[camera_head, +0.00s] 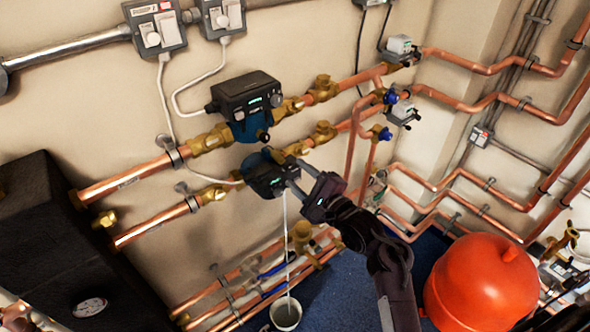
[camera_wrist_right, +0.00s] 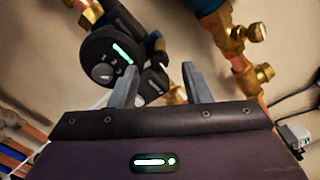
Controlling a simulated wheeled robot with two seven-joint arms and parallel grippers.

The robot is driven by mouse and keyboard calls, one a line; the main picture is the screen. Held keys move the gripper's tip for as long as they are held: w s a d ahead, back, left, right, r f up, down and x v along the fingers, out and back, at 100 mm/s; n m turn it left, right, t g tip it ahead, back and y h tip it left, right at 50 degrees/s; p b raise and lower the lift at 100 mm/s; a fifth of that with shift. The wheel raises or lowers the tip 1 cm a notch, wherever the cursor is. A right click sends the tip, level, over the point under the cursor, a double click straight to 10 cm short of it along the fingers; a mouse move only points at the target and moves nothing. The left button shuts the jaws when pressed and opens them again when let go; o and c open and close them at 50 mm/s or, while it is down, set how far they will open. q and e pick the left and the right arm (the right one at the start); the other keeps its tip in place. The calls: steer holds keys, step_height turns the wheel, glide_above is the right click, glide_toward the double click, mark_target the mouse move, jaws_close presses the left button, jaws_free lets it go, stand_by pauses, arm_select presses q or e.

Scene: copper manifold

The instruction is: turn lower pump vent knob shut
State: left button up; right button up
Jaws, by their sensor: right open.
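The lower pump (camera_head: 262,174) has a black head and sits on the lower copper pipe in the head view. In the right wrist view its round black face (camera_wrist_right: 108,58) shows a green display and a grey dial. A dark knob-like part (camera_wrist_right: 153,82), seemingly the vent knob, shows between the finger lines; in the head view it is hard to make out behind the fingers. My right gripper (camera_head: 293,174) is open at the pump's right side, its fingers (camera_wrist_right: 160,72) pointing toward the pump. I cannot tell whether they touch it. My left gripper is out of view.
A thin pale stream or line runs from the pump down to a bucket (camera_head: 285,313). The upper pump (camera_head: 246,97) sits close above. Copper pipes with brass valves (camera_head: 323,88) surround the gripper. A red vessel (camera_head: 481,285) stands at lower right, a black unit (camera_head: 50,225) at left.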

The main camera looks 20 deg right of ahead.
steer(key=shift+x, duration=1.05)
steer(key=shift+c, duration=0.2)
jaws_close()
